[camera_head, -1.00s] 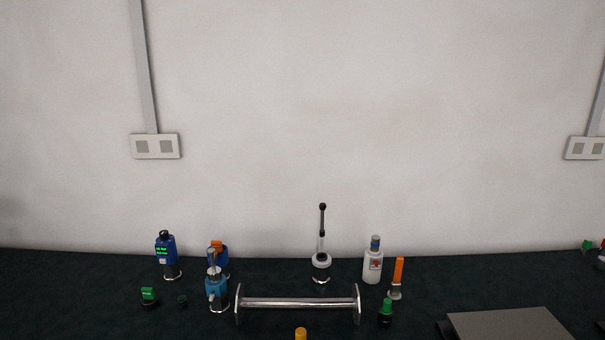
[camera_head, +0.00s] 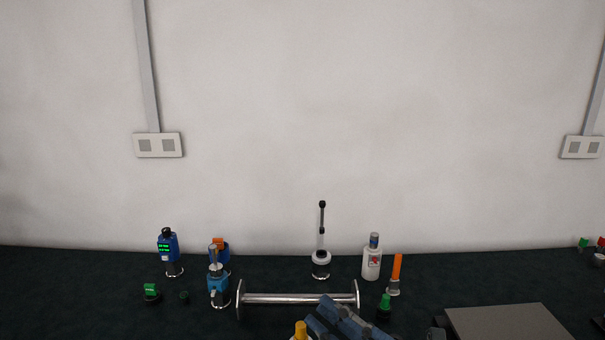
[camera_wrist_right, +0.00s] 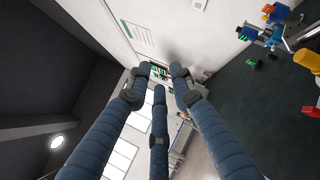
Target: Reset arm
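My right gripper (camera_head: 340,315) comes up at the bottom edge of the head view, in front of the metal bar stand. Its blue padded fingers overlap the right part of the bar in the picture; I cannot tell whether they touch it. In the right wrist view the gripper (camera_wrist_right: 160,80) shows three blue fingers spread apart, with nothing between them. That view is tilted and looks across the room. My left gripper is not in view.
On the dark table stand blue transmitters (camera_head: 168,248) (camera_head: 218,287), a metal bar stand (camera_head: 285,298), a black-tipped upright probe (camera_head: 321,240), a white bottle (camera_head: 372,262), an orange-handled item (camera_head: 396,270) and a green-topped knob (camera_head: 384,305). A grey box (camera_head: 508,323) lies at right.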

